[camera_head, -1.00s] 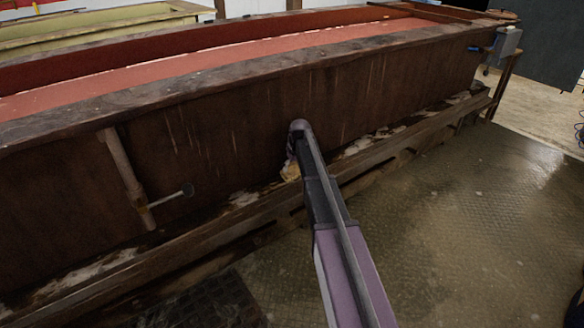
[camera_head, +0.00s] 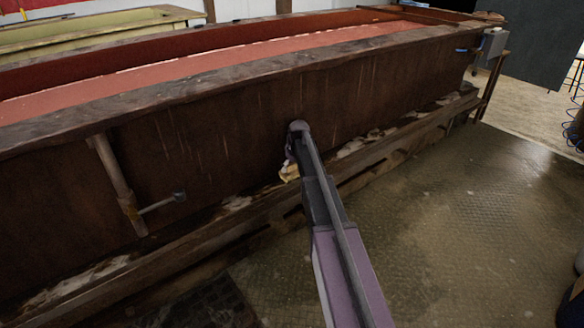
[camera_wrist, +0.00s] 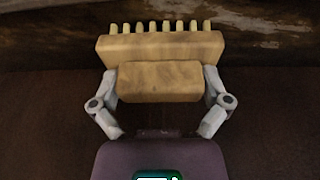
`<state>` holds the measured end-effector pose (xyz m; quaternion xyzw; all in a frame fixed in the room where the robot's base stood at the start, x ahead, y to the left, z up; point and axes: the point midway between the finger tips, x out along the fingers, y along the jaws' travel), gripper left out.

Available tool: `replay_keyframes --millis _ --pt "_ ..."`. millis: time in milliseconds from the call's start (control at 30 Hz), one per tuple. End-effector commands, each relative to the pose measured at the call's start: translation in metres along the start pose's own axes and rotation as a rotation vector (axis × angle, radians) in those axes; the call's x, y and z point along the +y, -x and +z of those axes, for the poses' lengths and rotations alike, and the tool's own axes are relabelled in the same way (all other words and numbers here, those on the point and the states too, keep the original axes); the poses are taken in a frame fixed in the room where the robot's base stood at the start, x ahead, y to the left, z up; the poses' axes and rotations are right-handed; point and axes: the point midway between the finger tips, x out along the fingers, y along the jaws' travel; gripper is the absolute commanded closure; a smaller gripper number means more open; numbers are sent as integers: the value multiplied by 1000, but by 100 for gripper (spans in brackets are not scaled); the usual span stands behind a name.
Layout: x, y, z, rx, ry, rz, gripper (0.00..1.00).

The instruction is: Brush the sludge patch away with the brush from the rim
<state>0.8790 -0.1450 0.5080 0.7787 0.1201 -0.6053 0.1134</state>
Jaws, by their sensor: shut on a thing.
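The brush (camera_wrist: 160,48) is a tan wooden block with a row of short, pale bristle tufts, seen in the wrist view. My gripper (camera_wrist: 162,88) has its two grey fingers closed on the sides of the brush's handle block. In the head view a pale bit of the brush (camera_head: 289,173) shows beside my arm, low against the brown side wall of the long trough. My arm hides most of the gripper there. The trough's rim (camera_head: 200,90) is dark and worn. I cannot make out a distinct sludge patch; pale stains (camera_head: 85,280) lie along the ledge below the wall.
A clamp-like fitting (camera_head: 118,185) with a rod sticks out of the trough wall at left. The wooden ledge (camera_head: 210,240) runs along its foot. The patterned floor (camera_head: 430,220) at right is open. A dark object (camera_head: 570,300) enters at bottom right.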

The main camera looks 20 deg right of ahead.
Motion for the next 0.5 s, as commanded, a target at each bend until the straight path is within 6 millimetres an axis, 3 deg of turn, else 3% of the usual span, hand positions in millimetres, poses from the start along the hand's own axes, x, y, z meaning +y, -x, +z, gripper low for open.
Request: replay_keyframes --millis 500 --pt "-9 -1 1 -3 2 -2 60"
